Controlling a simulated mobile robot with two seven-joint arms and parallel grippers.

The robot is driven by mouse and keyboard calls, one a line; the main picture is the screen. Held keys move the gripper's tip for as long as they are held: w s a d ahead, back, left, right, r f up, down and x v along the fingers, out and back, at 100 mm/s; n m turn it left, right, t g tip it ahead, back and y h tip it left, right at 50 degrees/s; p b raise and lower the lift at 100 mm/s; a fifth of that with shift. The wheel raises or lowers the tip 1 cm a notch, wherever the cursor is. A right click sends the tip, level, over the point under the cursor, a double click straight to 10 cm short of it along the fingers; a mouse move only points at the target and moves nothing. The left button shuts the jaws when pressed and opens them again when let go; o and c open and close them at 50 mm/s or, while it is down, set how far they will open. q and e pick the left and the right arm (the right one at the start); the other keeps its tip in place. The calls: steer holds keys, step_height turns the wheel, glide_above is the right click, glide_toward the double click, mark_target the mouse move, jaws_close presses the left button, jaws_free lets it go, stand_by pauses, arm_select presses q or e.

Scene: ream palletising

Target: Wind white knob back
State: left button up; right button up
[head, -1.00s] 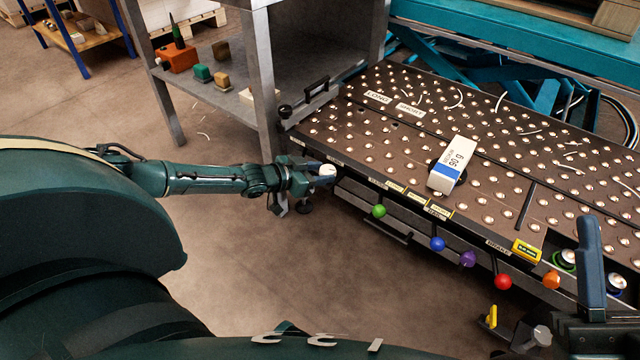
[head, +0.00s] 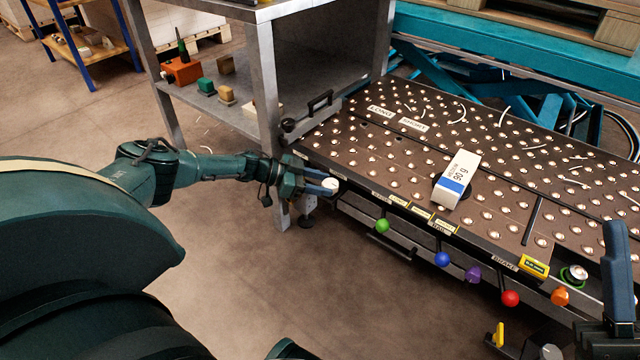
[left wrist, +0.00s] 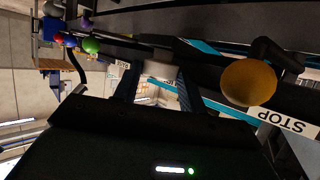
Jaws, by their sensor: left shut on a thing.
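The white knob (head: 330,184) is at the near left corner of the dark ball-topped table (head: 365,150). My left gripper (head: 322,184) reaches in from the left, with its blue fingers shut on this knob. In the left wrist view the pale knob (left wrist: 160,73) sits between the two fingertips, which hide its sides. A slate-blue upright part (head: 618,265) stands at the lower right edge, cut off by the frame; I cannot tell whether it belongs to my right gripper.
Green (head: 382,226), blue (head: 442,259), purple (head: 473,274), red (head: 510,298) and orange (head: 560,296) knobs line the table's front. A white-and-blue ream (head: 457,178) lies on top. A grey shelf (head: 235,108) stands close behind the gripper. In the wrist view, a yellow-orange knob (left wrist: 248,82) is nearby.

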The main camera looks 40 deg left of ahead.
arm_select(q)
steer(key=shift+w, duration=0.1)
stand_by(0.4)
steer(key=o, duration=1)
steer(key=shift+r, duration=0.1)
